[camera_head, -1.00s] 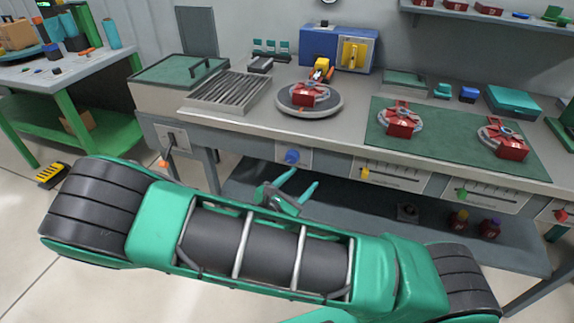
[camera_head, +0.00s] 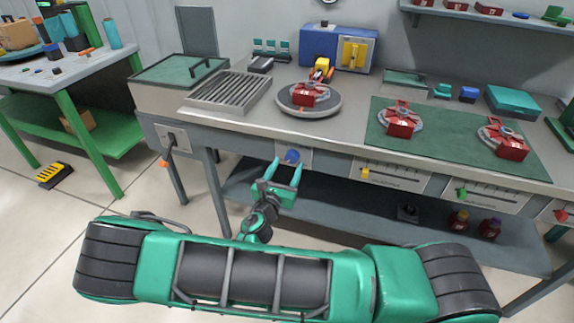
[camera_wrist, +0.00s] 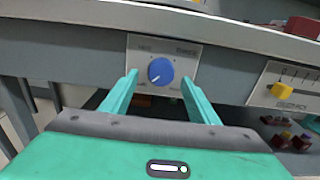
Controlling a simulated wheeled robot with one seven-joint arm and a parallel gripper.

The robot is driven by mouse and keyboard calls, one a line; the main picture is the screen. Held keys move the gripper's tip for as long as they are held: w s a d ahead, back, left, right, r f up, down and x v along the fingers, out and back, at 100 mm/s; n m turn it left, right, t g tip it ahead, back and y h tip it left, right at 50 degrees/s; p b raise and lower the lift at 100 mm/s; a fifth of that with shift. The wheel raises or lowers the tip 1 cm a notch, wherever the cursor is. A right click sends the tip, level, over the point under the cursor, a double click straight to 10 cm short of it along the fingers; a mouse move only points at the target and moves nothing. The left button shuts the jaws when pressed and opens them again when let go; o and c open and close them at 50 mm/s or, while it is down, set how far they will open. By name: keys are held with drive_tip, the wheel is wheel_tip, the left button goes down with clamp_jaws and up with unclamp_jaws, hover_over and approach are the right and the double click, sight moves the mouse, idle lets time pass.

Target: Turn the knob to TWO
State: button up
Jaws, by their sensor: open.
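The blue round knob (camera_head: 292,156) sits on a pale panel (camera_wrist: 141,44) on the front of the workbench. In the wrist view the knob (camera_wrist: 160,71) shows a small white mark at its lower left. Labels around it are too blurred to read surely. My gripper (camera_head: 285,166) is open, with its two green fingers pointing at the panel. In the wrist view the gripper (camera_wrist: 160,88) has one finger on each side of the knob's lower part, wider than the knob. I cannot tell whether the fingertips reach the knob's depth; no contact shows.
To the right are a yellow slider (camera_head: 365,173) and a green slider (camera_head: 462,193) on the bench front. A lever with an orange tip (camera_head: 164,163) is at the left. The bench top (camera_head: 345,118) overhangs the knob, and a lower shelf (camera_head: 340,212) lies below.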

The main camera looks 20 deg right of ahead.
drive_tip(key=shift+x, duration=0.95)
drive_tip(key=c, duration=1)
drive_tip(key=shift+c, duration=0.2)
drive_tip(key=shift+a+m, duration=0.1)
drive_tip(key=shift+m, duration=0.2)
